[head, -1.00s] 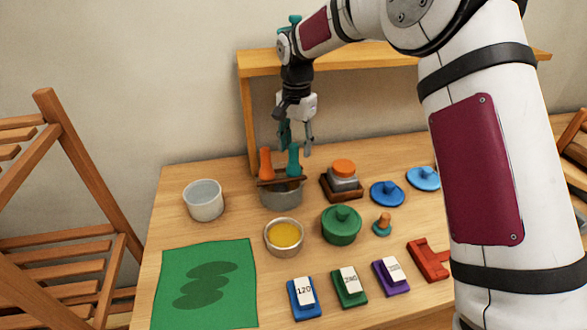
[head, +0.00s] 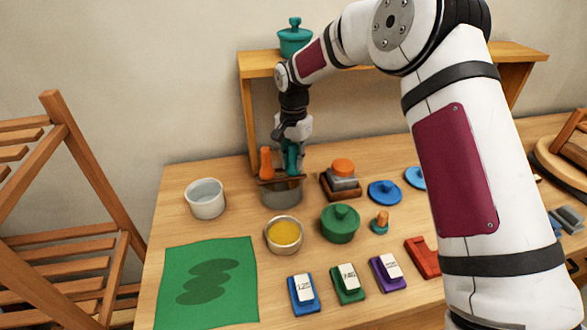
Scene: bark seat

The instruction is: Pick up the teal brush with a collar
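The teal brush (head: 293,168) stands upright, handle up, in a grey pot (head: 281,194) towards the back of the table in the head view. An orange brush (head: 266,163) stands just left of it in the same pot. A brown piece lies across the pot's rim; the brush's lower part and any collar are hidden. My gripper (head: 292,164) points down with its fingers at the teal handle, overlapping it. Whether the fingers are closed on it is too small to tell.
A white cup (head: 205,198) stands left of the pot and a bowl of yellow stuff (head: 283,235) in front. A stacked block with an orange top (head: 342,176) is close on the right. A wooden shelf (head: 380,62) rises behind, bearing a teal lidded pot (head: 295,38).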

